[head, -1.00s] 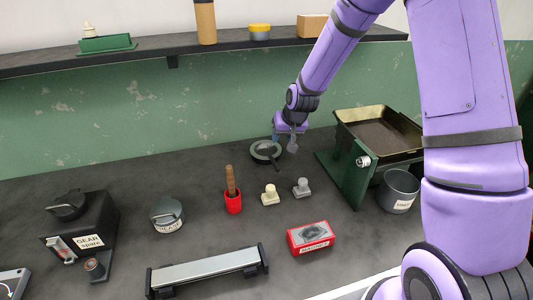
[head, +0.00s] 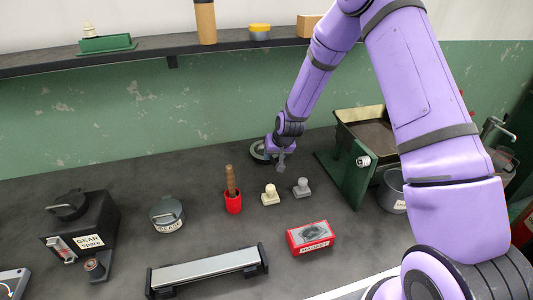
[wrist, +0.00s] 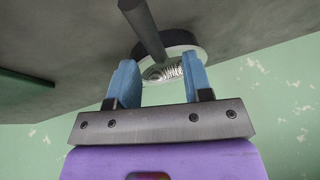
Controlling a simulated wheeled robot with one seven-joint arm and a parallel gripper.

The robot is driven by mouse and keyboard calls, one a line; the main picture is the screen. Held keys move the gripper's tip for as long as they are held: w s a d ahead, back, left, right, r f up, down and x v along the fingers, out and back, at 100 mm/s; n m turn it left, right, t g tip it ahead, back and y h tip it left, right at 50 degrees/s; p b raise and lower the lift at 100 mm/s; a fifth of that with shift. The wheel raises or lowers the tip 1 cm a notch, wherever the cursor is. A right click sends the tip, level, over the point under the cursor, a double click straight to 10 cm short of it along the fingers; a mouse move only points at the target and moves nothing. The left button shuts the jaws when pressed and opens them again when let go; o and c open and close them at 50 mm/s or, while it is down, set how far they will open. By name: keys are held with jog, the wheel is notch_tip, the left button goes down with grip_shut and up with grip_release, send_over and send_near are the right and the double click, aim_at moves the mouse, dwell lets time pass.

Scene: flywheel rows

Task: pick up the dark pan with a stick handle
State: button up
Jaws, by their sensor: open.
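The dark pan (head: 257,152) lies on the grey counter near the green back wall in the head view. My gripper (head: 281,167) covers its right part and its handle there.
A green-sided tray stand (head: 350,178) and a grey pot (head: 391,192) stand right of the pan.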

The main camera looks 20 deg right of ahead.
jog(key=shift+x, duration=1.15)
jog(key=shift+c, duration=0.4)
grip_shut()
jog(key=shift+r, duration=0.1)
